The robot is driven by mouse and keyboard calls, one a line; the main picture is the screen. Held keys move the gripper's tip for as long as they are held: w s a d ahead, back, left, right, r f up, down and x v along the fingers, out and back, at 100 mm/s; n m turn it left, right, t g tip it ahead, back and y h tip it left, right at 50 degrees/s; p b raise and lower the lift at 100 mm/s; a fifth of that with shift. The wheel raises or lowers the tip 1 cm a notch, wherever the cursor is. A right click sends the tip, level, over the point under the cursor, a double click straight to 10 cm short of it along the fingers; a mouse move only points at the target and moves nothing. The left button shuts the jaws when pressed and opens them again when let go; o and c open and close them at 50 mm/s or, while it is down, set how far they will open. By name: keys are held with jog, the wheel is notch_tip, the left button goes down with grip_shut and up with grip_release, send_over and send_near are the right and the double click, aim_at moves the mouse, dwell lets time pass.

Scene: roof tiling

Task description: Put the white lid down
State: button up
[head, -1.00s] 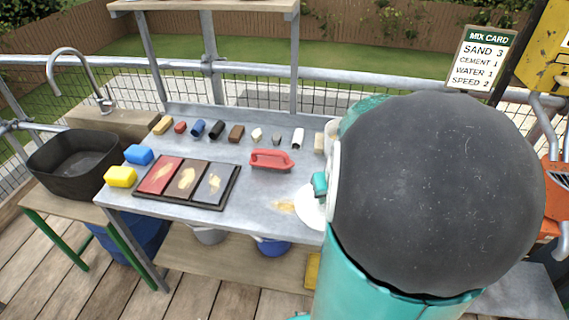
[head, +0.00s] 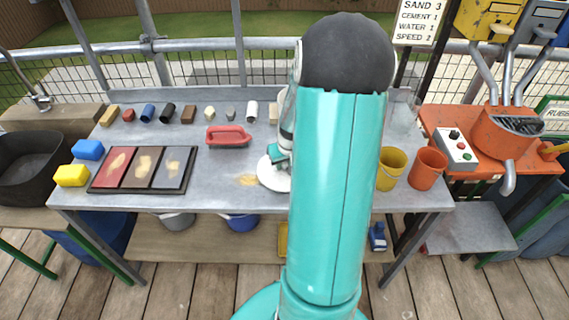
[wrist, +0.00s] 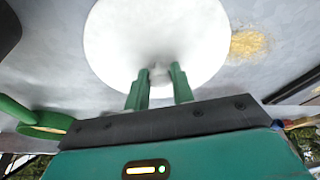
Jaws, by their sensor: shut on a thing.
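The white lid (wrist: 155,40) is a round disc with a small knob at its middle. In the wrist view my gripper (wrist: 160,78) has its two green fingers shut on that knob. In the head view the lid (head: 272,176) shows in part over the grey metal table (head: 215,194), beside a tan smear. My own teal arm hides its right part and most of my gripper (head: 278,155). I cannot tell whether the lid touches the table top.
A red float (head: 228,136) lies behind the lid, and a tray of three coloured panels (head: 143,168) is at left. Small blocks line the back edge. A yellow bucket (head: 391,168) and an orange bucket (head: 427,168) stand right of my arm. An orange mixer (head: 505,132) is further right.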

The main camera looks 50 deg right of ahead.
jog(key=shift+f, duration=0.35)
jog(key=shift+f, duration=0.15)
jog(key=o, duration=1)
jog(key=v, duration=1.2)
jog(key=a+r+n+t, duration=0.1)
jog(key=a+r, duration=0.3)
jog(key=a, duration=0.4)
jog(key=a+r+n, duration=0.2)
jog(key=a+r, duration=0.3)
jog(key=a, duration=0.4)
jog(key=a+r+n+t, duration=0.1)
jog(key=a+r, duration=0.3)
jog(key=a, duration=0.4)
jog(key=s+a+r+n+y, duration=0.1)
jog(key=s+a+r, duration=0.1)
jog(key=s+a, duration=0.4)
jog(key=shift+a+t, duration=0.3)
jog(key=shift+a, duration=0.65)
